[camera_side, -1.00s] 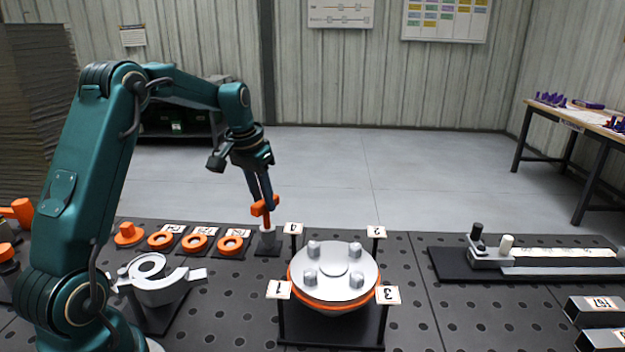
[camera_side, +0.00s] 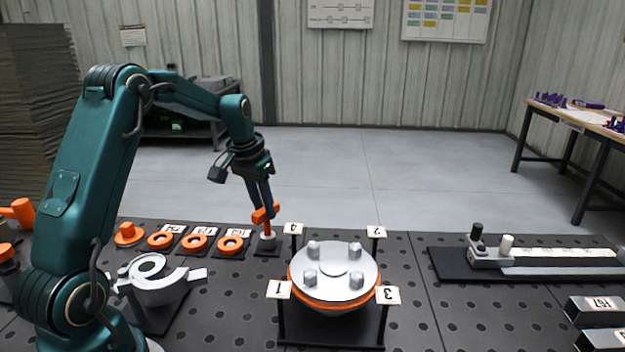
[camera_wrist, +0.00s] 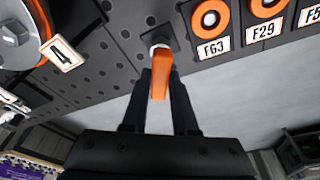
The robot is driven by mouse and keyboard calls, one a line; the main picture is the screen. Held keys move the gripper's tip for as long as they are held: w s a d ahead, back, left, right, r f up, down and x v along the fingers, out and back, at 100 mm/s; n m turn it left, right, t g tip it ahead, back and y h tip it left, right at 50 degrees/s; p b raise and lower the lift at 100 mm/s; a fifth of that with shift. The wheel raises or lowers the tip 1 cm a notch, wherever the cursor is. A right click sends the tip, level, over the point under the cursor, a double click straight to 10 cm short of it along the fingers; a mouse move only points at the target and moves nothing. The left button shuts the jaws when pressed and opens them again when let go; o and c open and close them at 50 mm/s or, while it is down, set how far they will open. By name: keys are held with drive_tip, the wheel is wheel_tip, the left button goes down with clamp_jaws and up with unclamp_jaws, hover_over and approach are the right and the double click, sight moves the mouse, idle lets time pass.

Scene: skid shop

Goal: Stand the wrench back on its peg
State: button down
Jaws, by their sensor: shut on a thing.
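The orange wrench (camera_side: 265,215) is held in my gripper (camera_side: 264,203), with its shaft pointing down. Its lower end meets the top of the short grey peg (camera_side: 267,242), which stands on a small dark base. I cannot tell whether it sits around the peg or only touches its top. In the wrist view the wrench (camera_wrist: 159,80) lies between the two dark fingers of my gripper (camera_wrist: 158,92). A pale piece of the peg (camera_wrist: 158,45) shows beyond it, partly hidden by the wrench.
Orange rings (camera_side: 230,244) on labelled dark pads lie just left of the peg. A round flange (camera_side: 333,270) with several grey studs and numbered tags stands close by on the right. The number 4 tag (camera_side: 294,228) is nearest the peg.

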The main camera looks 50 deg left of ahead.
drive_tip(key=c, duration=0.6)
unclamp_jaws()
drive_tip(key=shift+o, duration=0.3)
drive_tip(key=shift+f, duration=0.1)
drive_tip(key=shift+o, duration=0.9)
drive_tip(key=shift+v, duration=1.55)
drive_tip(key=shift+w+v, duration=0.2)
drive_tip(key=shift+v, duration=0.75)
drive_tip(key=shift+w+v, duration=0.25)
drive_tip(key=shift+v, duration=0.75)
drive_tip(key=shift+a, duration=0.1)
